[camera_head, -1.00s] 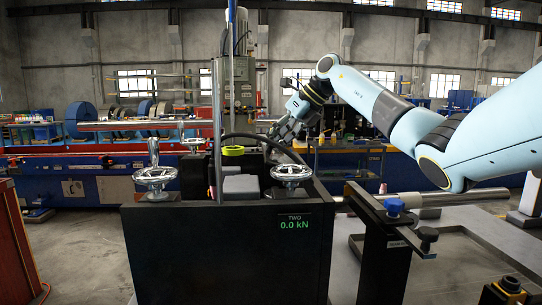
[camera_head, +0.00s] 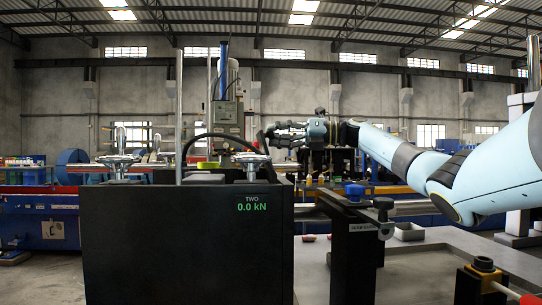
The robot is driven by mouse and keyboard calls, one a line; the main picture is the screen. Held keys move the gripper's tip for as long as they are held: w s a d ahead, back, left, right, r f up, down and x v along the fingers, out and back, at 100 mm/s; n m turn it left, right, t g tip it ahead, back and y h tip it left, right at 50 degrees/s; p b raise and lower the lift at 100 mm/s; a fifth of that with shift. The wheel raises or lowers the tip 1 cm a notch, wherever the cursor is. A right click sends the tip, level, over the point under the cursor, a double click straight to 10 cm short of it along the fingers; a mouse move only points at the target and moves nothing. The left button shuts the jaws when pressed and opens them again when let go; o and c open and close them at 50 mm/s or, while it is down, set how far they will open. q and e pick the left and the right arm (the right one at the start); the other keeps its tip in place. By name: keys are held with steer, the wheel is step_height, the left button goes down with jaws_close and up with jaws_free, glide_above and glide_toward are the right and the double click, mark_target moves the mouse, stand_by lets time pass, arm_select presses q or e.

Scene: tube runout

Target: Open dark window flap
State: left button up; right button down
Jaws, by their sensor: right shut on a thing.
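My right gripper (camera_head: 273,135) reaches in from the right, behind the top right edge of the black machine housing (camera_head: 190,240). Its fingers are closed at a thin dark upright piece (camera_head: 262,143), which looks like the edge of the dark window flap. The piece is small and partly hidden, so I cannot tell how far the flap is swung. My left gripper is not in view.
The housing carries a display (camera_head: 256,202) reading 0.0 kN, a left handwheel (camera_head: 118,162), a right handwheel (camera_head: 250,160) and a black curved hose (camera_head: 205,137).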

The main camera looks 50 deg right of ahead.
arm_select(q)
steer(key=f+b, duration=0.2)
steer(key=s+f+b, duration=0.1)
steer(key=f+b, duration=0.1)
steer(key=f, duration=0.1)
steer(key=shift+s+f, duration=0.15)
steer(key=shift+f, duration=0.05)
arm_select(e)
steer(key=shift+s+d+f+m+t+y, duration=0.2)
steer(key=shift+s+d+m+t+y, duration=0.2)
steer(key=shift+s+d+t+y, duration=0.35)
steer(key=shift+w, duration=0.15)
steer(key=c, duration=1)
jaws_free()
steer(key=shift+c, duration=0.2)
steer(key=shift+o, duration=0.2)
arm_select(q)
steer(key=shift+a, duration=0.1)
arm_select(e)
steer(key=shift+d+f, duration=0.1)
